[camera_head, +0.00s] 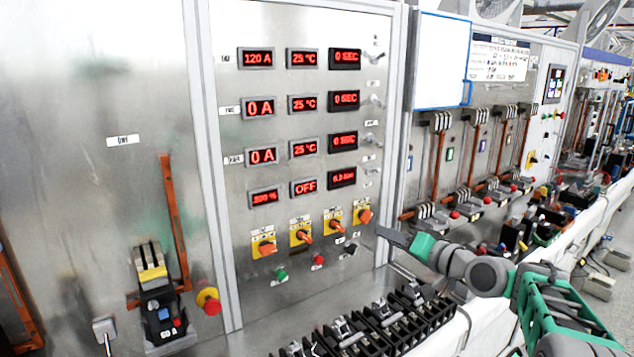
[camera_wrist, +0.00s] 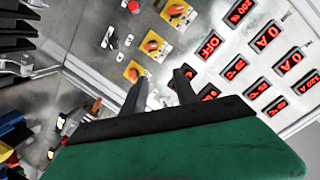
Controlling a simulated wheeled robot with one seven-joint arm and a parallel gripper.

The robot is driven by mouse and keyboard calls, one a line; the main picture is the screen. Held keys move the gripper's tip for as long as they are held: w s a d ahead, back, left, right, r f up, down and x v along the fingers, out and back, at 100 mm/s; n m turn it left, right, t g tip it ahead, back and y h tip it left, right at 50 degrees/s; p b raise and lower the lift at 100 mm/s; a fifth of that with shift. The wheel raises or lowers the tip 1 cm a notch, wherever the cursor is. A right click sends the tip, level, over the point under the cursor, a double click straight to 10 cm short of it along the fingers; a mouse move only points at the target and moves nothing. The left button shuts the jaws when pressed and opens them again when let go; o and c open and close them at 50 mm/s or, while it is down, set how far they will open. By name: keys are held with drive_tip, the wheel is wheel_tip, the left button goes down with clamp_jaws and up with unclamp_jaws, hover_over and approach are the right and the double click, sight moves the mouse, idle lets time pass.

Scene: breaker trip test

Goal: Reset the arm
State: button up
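My arm reaches in from the lower right in the head view. My gripper (camera_head: 390,236) is held in front of the right edge of the metal test panel (camera_head: 240,180), close to the rightmost orange rotary switch (camera_head: 363,216). In the wrist view my gripper (camera_wrist: 160,88) shows two dark fingers standing apart with nothing between them, so it is open and empty. Beyond the fingertips are orange switches on yellow plates (camera_wrist: 155,45) and the red digital displays (camera_wrist: 210,46). Whether a fingertip touches the panel cannot be told.
A row of black terminal clamps (camera_head: 385,322) lies on the ledge below the panel. A breaker (camera_head: 158,300) with a red emergency button (camera_head: 209,301) stands at the lower left. More breakers and cables (camera_head: 470,195) line the wall at right. The floor (camera_head: 620,250) at far right looks partly clear.

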drive_tip(key=s+a+f+g+h+b, duration=0.1)
drive_tip(key=s+f, duration=0.3)
drive_tip(key=f, duration=0.1)
drive_tip(key=s+a+f+n+g+h+b, duration=0.1)
drive_tip(key=s+a+f+g+h+b, duration=0.1)
drive_tip(key=s+f, duration=0.2)
drive_tip(key=s+a+f+g+h+b, duration=0.1)
drive_tip(key=s+a+f+g, duration=0.1)
drive_tip(key=s+f, duration=0.2)
drive_tip(key=shift+f+n+h+b, duration=0.3)
drive_tip(key=shift+f+b, duration=0.1)
drive_tip(key=shift+f, duration=0.5)
drive_tip(key=s+d+f+g+h+b, duration=0.1)
drive_tip(key=s+f+g+h+b, duration=0.1)
drive_tip(key=s+f, duration=0.4)
drive_tip(key=s+d+f+g+h+b, duration=0.1)
drive_tip(key=s+f, duration=0.5)
drive_tip(key=s, duration=0.8)
drive_tip(key=shift+d+f+g+h+b, duration=0.35)
drive_tip(key=shift+d+g+h, duration=0.25)
drive_tip(key=shift+g, duration=0.6)
